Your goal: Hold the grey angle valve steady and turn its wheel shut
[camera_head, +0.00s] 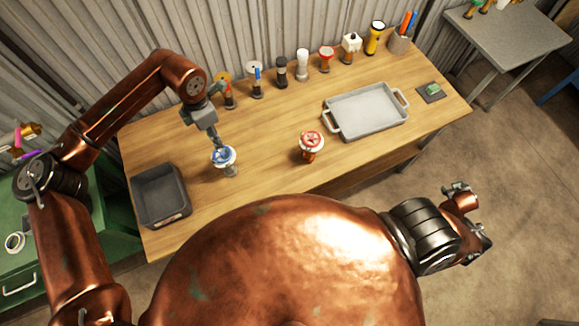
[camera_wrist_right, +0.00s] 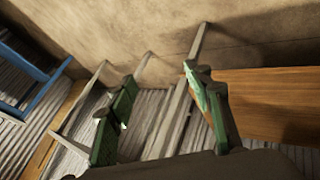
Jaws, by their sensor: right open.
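A valve with a blue and white wheel (camera_head: 224,155) and a pale grey body (camera_head: 231,171) stands upright on the wooden table, left of its middle. My left gripper (camera_head: 214,142) points down at the wheel from above and behind. Its fingers are small here and partly merge with the wheel, so I cannot tell whether they touch it or are shut. My right gripper (camera_head: 474,217) is off the table's right front side, away from the valve. In the right wrist view it (camera_wrist_right: 158,92) is open, with nothing between its green fingers.
A valve with a red wheel (camera_head: 311,142) stands mid-table. A grey tray (camera_head: 367,128) lies at the right and a dark bin (camera_head: 161,207) at the left. Several fittings and a yellow torch (camera_head: 375,38) line the back edge. The wood between the two valves is clear.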

